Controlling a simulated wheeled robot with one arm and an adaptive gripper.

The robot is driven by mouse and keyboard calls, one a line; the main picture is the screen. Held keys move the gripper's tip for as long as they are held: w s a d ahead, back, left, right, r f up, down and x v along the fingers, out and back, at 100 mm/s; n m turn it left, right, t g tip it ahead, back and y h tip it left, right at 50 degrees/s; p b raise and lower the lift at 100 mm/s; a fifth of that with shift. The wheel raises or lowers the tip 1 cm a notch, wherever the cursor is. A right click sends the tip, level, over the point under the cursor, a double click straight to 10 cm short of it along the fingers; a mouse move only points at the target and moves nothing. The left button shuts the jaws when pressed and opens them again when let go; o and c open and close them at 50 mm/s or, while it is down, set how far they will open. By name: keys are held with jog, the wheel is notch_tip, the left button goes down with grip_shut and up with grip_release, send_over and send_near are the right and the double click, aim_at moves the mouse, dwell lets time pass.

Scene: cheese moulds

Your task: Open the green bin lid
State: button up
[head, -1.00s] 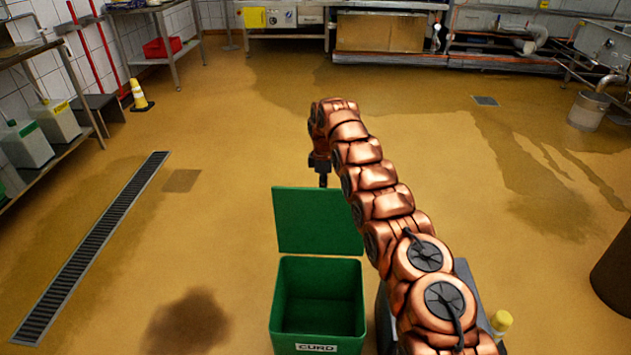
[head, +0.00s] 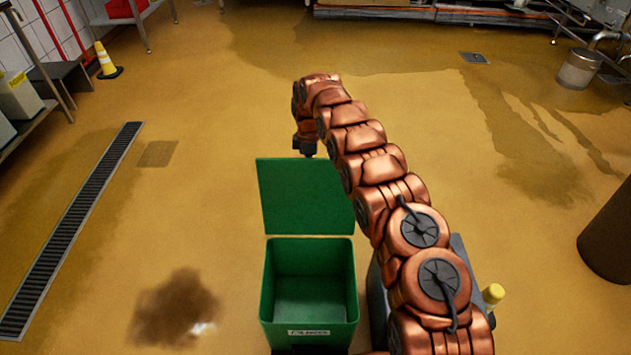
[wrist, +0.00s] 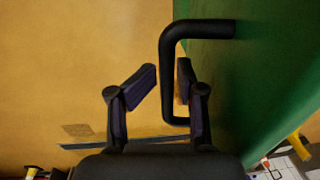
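The green bin (head: 355,290) stands on the floor with its mouth open and its inside empty. Its green lid (head: 305,197) is raised at the bin's far edge. In the wrist view the green lid (wrist: 270,80) fills the right side, and its black bar handle (wrist: 168,70) sticks out from it. My gripper (wrist: 164,80) is open, with one finger on each side of the handle bar; a gap shows between the left finger and the bar. In the head view my gripper (head: 305,147) is at the lid's top edge, its fingers hidden behind the lid.
A floor drain grate (head: 75,225) runs along the left. A yellow cone (head: 106,62) and shelving stand at the far left. A dark brown cylinder (head: 610,235) stands at the right. The floor behind the lid is clear.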

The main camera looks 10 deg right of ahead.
aim_at(311, 166)
jog(key=shift+t, duration=0.3)
jog(key=s+r, duration=0.4)
jog(key=shift+d+r, duration=0.15)
jog(key=shift+r, duration=0.05)
jog(key=shift+w+f, duration=0.75)
jog(key=shift+f, duration=0.1)
jog(key=shift+w+f, duration=0.15)
jog(key=shift+w, duration=0.15)
jog(key=shift+s+r, duration=0.3)
jog(key=shift+r, duration=0.4)
jog(key=shift+w+d+r, duration=0.1)
jog(key=shift+w+r, duration=0.1)
jog(key=shift+r, duration=1.3)
jog(key=shift+w+d+r, duration=0.1)
jog(key=shift+w+r, duration=0.05)
jog(key=shift+r, duration=1.3)
jog(key=shift+r, duration=0.15)
